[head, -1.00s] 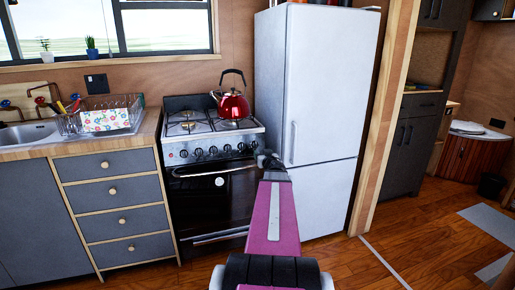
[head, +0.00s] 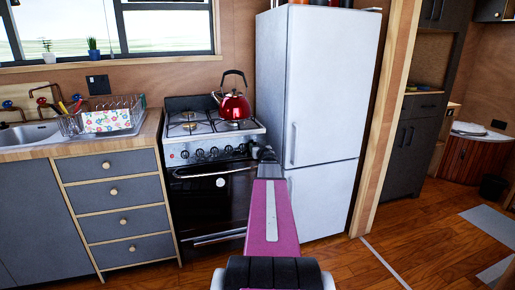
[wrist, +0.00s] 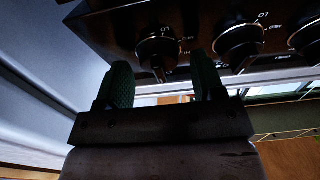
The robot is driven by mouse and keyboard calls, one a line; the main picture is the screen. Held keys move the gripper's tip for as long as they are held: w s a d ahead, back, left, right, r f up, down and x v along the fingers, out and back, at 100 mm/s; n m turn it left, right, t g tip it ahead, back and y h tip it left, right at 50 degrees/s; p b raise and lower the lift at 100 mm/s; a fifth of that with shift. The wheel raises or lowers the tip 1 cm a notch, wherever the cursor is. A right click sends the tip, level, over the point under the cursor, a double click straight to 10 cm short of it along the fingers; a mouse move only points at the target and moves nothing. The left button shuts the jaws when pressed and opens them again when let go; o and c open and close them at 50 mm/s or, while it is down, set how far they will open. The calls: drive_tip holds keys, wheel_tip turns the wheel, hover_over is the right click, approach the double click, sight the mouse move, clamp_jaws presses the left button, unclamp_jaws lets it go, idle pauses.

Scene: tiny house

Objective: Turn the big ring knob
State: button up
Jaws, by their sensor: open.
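The stove (head: 212,170) has a row of several dark knobs along its front panel. The rightmost knob in the head view (head: 242,147) is nearest my gripper. The wrist view shows one knob (wrist: 157,50) with marks around it, lying in line with the gap between my two green fingertips. My gripper (wrist: 163,72) is open, with one finger on each side below that knob. Whether the fingers touch the knob I cannot tell. In the head view, my gripper (head: 262,151) is small and partly hidden by my arm. Which knob is the big ring knob I cannot read.
A red kettle (head: 234,105) stands on the right rear of the hob. Drawers (head: 115,190) are to the left. A second knob (wrist: 238,42) sits beside the first.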

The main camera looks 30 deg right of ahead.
drive_tip(key=c, duration=0.9)
drive_tip(key=shift+o, duration=0.2)
drive_tip(key=shift+n+y, duration=0.3)
drive_tip(key=shift+n, duration=0.2)
drive_tip(key=n+y, duration=0.1)
drive_tip(key=n, duration=0.2)
drive_tip(key=n+y, duration=0.1)
drive_tip(key=n, duration=0.3)
drive_tip(key=shift+n+y, duration=0.4)
drive_tip(key=n+y, duration=0.1)
drive_tip(key=n, duration=0.2)
drive_tip(key=n+g+y, duration=0.1)
drive_tip(key=n, duration=0.3)
drive_tip(key=shift+r+n+g, duration=0.1)
drive_tip(key=shift+n+g, duration=0.2)
